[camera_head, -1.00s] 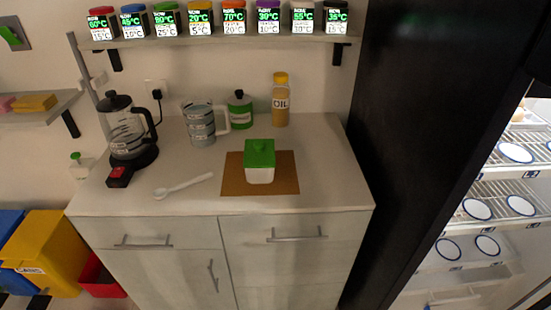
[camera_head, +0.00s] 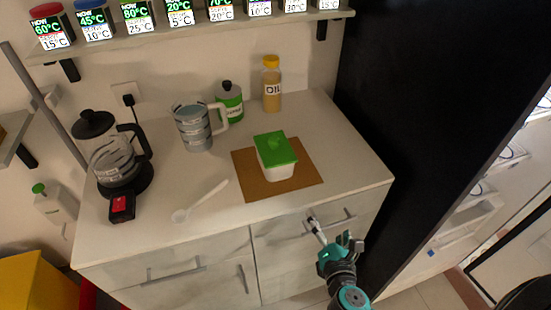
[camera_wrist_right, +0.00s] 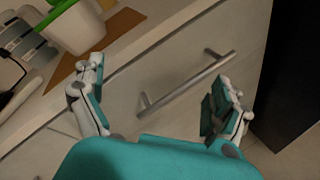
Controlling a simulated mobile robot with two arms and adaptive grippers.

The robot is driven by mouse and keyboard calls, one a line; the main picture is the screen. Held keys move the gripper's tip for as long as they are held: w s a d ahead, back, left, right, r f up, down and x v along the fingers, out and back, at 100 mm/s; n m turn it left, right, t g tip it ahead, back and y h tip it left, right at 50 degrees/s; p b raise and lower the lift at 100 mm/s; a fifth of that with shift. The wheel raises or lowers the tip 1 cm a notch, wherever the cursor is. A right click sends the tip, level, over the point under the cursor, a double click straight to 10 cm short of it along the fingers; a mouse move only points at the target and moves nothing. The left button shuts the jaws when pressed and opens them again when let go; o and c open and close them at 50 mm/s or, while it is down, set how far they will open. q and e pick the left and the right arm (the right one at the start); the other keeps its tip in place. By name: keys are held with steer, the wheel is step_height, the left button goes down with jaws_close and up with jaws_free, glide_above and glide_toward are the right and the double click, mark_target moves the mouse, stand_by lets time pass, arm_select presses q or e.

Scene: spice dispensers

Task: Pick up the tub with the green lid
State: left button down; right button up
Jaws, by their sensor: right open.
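In the right wrist view the tub (camera_wrist_right: 76,28) shows at the top left, partly cut off. My right gripper (camera_head: 331,233) is open and empty in front of the cabinet's drawer, below the counter's front edge and apart from the tub. In the right wrist view its spread fingers (camera_wrist_right: 160,75) frame the drawer handle (camera_wrist_right: 187,80). My left gripper is out of view.
On the counter (camera_head: 235,210) are a coffee press (camera_head: 115,160), a measuring jug (camera_head: 193,128), a green canister (camera_head: 229,105), an oil bottle (camera_head: 272,90) and a white spoon (camera_head: 200,201). Spice dispensers line the shelf above. A dark panel (camera_head: 425,110) stands on the right.

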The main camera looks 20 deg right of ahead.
mark_target(282, 167)
steer(key=w+a+r+n+t+y, duration=0.1)
steer(key=a+r+n+t+y, duration=0.3)
steer(key=a+r+n, duration=0.55)
steer(key=w+n+p, duration=0.1)
steer(key=w, duration=0.3)
steer(key=w+d+f+n+p, duration=0.1)
steer(key=w, duration=0.2)
steer(key=w+d+f+n+p, duration=0.1)
steer(key=w, duration=0.3)
steer(key=shift+w+d+f+p, duration=0.15)
steer(key=shift+w+f+p, duration=0.05)
steer(key=shift+w+p, duration=0.15)
steer(key=shift+w, duration=0.15)
steer(key=w, duration=0.1)
steer(key=w+r+p, duration=0.1)
steer(key=w, duration=0.1)
steer(key=shift+r, duration=0.15)
steer(key=shift+w+f, duration=0.25)
steer(key=shift+w, duration=0.9)
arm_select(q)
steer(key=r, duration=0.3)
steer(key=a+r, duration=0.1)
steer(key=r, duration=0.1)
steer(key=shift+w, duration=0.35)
arm_select(e)
steer(key=shift+s, duration=0.1)
steer(key=c, duration=1.3)
steer(key=shift+r, duration=0.1)
